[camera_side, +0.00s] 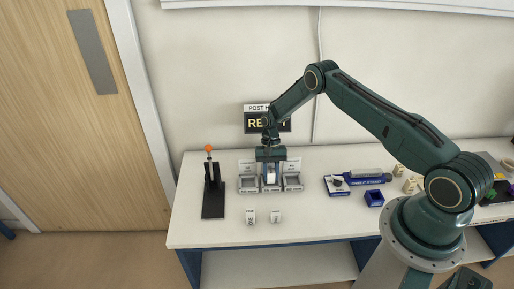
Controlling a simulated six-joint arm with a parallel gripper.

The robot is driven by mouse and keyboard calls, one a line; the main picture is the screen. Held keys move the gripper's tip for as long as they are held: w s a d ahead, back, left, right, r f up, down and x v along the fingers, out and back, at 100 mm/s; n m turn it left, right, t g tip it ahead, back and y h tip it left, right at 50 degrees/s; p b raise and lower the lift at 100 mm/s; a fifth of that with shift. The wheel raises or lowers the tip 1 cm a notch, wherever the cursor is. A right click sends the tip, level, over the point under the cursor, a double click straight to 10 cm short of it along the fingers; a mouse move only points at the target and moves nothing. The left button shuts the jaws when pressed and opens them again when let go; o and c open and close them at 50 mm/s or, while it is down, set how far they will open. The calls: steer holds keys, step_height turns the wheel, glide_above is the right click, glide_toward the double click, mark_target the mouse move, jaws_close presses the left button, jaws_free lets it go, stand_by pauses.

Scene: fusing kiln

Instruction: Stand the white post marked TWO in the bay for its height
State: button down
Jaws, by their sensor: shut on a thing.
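My gripper (270,164) points down over the middle of a row of grey bays and is shut on a white post (271,173). The held post looks upright, at or in the middle bay; I cannot tell whether its foot rests on the bay floor. Its marking is hidden or too small to read. The left bay (248,187) and the right bay (292,185) show no post. Two short white posts stand on the table in front, one on the left (250,216) and one on the right (275,217); their marks are too small to read.
A black stand (213,197) with an orange-topped lever is left of the bays. A blue holder (357,182) and a small blue box (374,198) are to the right, with several cream blocks beyond. A display (257,123) hangs behind, partly covered by my arm. The front table is mostly clear.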

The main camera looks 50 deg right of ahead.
steer(key=shift+f, duration=0.55)
steer(key=c, duration=1.1)
jaws_free()
steer(key=shift+r, duration=0.15)
steer(key=shift+r, duration=0.45)
steer(key=v, duration=1.2)
steer(key=shift+r, duration=0.1)
